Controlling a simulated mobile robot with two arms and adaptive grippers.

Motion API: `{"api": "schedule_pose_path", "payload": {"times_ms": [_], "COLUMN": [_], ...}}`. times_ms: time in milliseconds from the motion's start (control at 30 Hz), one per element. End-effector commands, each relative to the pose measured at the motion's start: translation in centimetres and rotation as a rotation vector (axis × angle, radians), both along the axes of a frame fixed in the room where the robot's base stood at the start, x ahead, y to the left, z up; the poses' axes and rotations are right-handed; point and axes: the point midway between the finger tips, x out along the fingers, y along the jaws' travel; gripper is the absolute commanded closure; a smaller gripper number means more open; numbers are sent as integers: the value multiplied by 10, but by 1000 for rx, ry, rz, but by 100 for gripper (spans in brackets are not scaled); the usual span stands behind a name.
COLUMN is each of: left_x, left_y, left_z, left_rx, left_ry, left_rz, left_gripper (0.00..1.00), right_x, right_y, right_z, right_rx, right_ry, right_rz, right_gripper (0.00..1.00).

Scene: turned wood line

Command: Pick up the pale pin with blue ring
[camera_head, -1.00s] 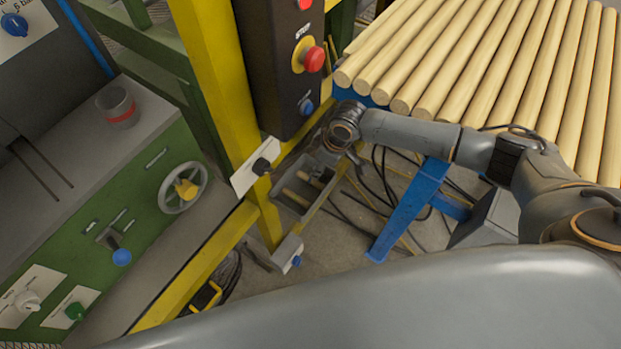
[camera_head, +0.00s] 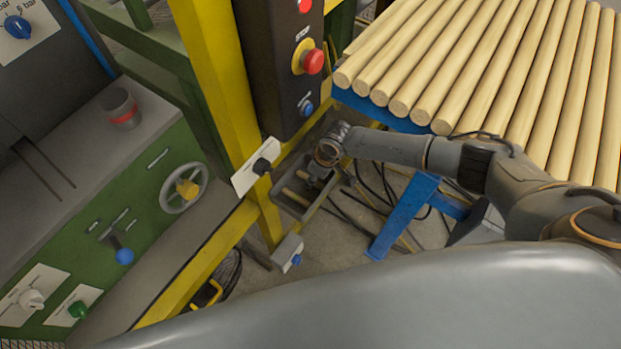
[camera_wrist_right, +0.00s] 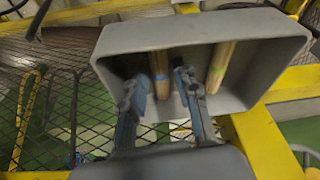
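A grey tray (camera_wrist_right: 255,30) holds two pale wooden pins. The pin with a blue ring (camera_wrist_right: 161,66) is in the middle of the tray in the right wrist view. My right gripper (camera_wrist_right: 162,82) is open, with one finger on each side of this pin; I cannot tell whether either finger touches it. In the head view the tray (camera_head: 287,207) is low beside the yellow post, and my right gripper (camera_head: 318,180) is over it; the ring cannot be made out there. My left gripper is not in view.
A second pale pin (camera_wrist_right: 220,66) lies to the right in the tray, beside the right finger. Wooden rods (camera_head: 480,70) lie on a blue stand.

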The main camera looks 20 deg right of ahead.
Motion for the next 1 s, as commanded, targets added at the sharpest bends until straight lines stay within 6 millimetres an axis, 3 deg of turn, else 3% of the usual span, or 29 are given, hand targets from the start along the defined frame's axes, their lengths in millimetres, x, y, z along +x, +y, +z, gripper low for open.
{"api": "schedule_pose_path", "payload": {"times_ms": [33,100,567,833,1000], "left_x": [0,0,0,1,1], "left_y": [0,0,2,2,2], "left_z": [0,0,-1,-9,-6], "left_rx": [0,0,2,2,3], "left_ry": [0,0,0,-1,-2], "left_rz": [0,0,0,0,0], "left_gripper": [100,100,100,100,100], "right_x": [0,0,0,1,-15], "right_y": [0,0,0,0,-1], "right_z": [0,0,4,29,49], "right_rx": [0,0,0,1,0], "right_ry": [0,0,-1,-4,-1], "right_rz": [0,0,0,1,3], "right_gripper": [84,98,98,98,98]}}
